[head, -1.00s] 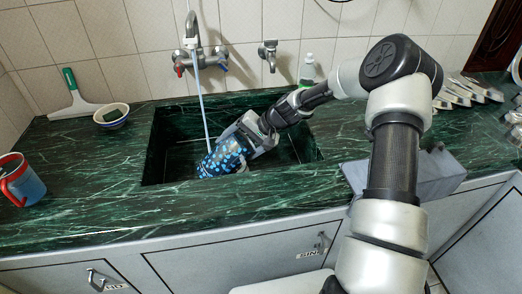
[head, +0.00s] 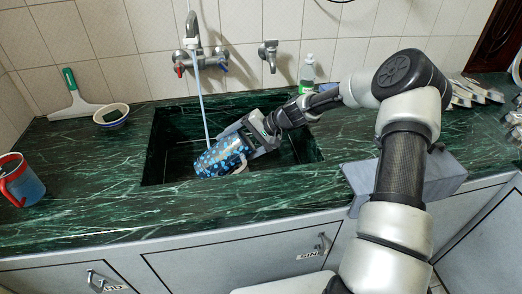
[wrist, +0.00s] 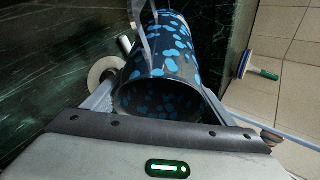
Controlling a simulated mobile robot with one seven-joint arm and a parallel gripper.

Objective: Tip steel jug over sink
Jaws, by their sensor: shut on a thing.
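The jug (head: 220,158) is dark with light blue spots, not bare steel. It lies strongly tilted, nearly on its side, within the sink (head: 293,148), its far end toward the lower left. My gripper (head: 245,143) is shut around it from the right. In the wrist view the jug (wrist: 168,62) sits between the fingers, with its round near end facing the camera. A thin pale stream (head: 202,108) runs down from the tap (head: 196,58) to the jug's left end. Whether it enters the jug or passes behind it, I cannot tell.
A red-rimmed blue mug (head: 25,187) stands at the far left. A bowl (head: 111,117) and a squeegee (head: 74,98) are at the back left. A green soap bottle (head: 306,74) stands behind the sink. Counter in front of the sink is clear.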

